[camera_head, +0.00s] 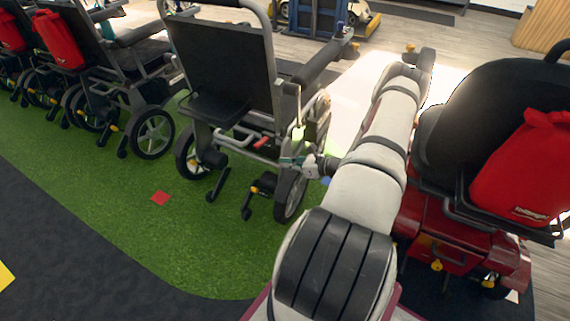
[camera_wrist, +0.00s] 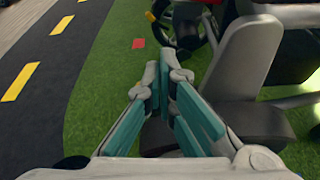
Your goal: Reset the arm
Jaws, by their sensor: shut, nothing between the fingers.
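My arm reaches up through the right-centre of the head view. My gripper (camera_head: 290,161) is beside the rear wheel of the middle wheelchair (camera_head: 225,60); I cannot tell whether it touches the chair. In the wrist view my gripper (camera_wrist: 166,62) shows teal finger pads, with the tips together and nothing held between them. Green turf (camera_wrist: 105,85) lies beyond the fingers.
More wheelchairs stand in a row at the left, one with a red bag (camera_head: 60,40). A red scooter (camera_head: 465,240) with a dark seat and red bag (camera_head: 525,170) stands close right of my arm. A red square (camera_head: 160,198) lies on open turf.

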